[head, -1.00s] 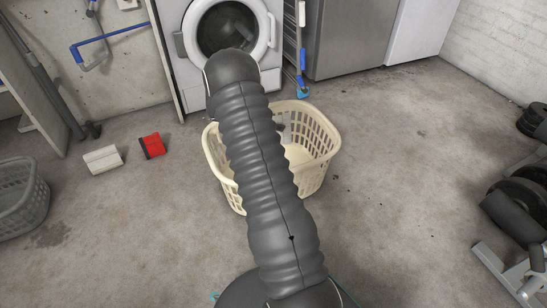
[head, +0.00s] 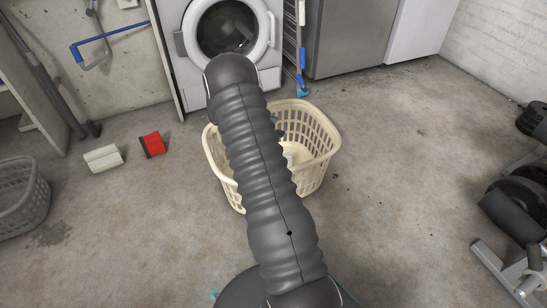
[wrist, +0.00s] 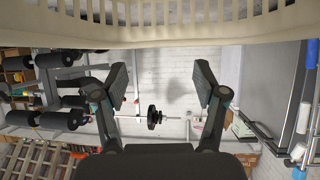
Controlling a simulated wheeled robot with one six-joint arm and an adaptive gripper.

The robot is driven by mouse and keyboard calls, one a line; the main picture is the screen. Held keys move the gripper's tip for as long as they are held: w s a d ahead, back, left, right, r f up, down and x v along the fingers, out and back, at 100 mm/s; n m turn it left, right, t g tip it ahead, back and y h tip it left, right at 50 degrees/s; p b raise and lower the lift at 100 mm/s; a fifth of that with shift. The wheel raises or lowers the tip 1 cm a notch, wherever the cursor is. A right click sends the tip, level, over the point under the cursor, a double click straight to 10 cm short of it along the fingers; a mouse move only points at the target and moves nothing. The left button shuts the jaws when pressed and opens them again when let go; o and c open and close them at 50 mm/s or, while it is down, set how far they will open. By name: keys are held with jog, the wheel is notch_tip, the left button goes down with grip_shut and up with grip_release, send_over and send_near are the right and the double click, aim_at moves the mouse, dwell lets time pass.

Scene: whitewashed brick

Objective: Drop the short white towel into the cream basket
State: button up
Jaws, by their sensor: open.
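The cream basket (head: 314,134) stands on the floor in the middle of the head view, partly hidden behind my arm. Its slatted rim also crosses the top of the wrist view (wrist: 200,32). My gripper (wrist: 162,82) is open in the wrist view, its two fingers wide apart with nothing between them. In the head view the gripper is hidden behind my arm. A small white patch shows inside the basket beside my arm; I cannot tell whether it is the short white towel. No towel shows clearly elsewhere.
A washing machine (head: 232,40) stands behind the basket. A grey basket (head: 22,198), a white block (head: 103,158) and a red object (head: 152,145) are at the left. Weight equipment (head: 515,215) is at the right. The floor right of the cream basket is clear.

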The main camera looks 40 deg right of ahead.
jog(key=v, duration=1.2)
jog(key=shift+f, duration=0.1)
jog(key=s+a+f+n+y, duration=0.3)
jog(key=s+a+f+n, duration=0.15)
jog(key=n, duration=0.55)
jog(key=s+a+r+n+y, duration=0.2)
jog(key=s+a+r+n, duration=0.2)
jog(key=s+a+n, duration=0.1)
jog(key=s+a+r+n+t+y+p, duration=0.3)
jog(key=s+a+r, duration=0.5)
jog(key=s+r, duration=0.2)
jog(key=s+a+r+n+t+y+p, duration=0.3)
jog(key=s+a+r, duration=0.5)
jog(key=s+r, duration=0.3)
notch_tip(320, 180, up, 5)
jog(key=shift+s+f+n+t+p, duration=0.2)
jog(key=shift+s+n+t+p, duration=0.15)
jog(key=shift+t, duration=0.45)
jog(key=r, duration=0.1)
jog(key=s+r+t+p, duration=0.1)
jog(key=r, duration=0.1)
jog(key=s+a+r+t, duration=0.1)
jog(key=r, duration=0.1)
jog(key=shift+s+r, duration=0.2)
jog(key=shift+r, duration=0.05)
jog(key=shift+c, duration=0.2)
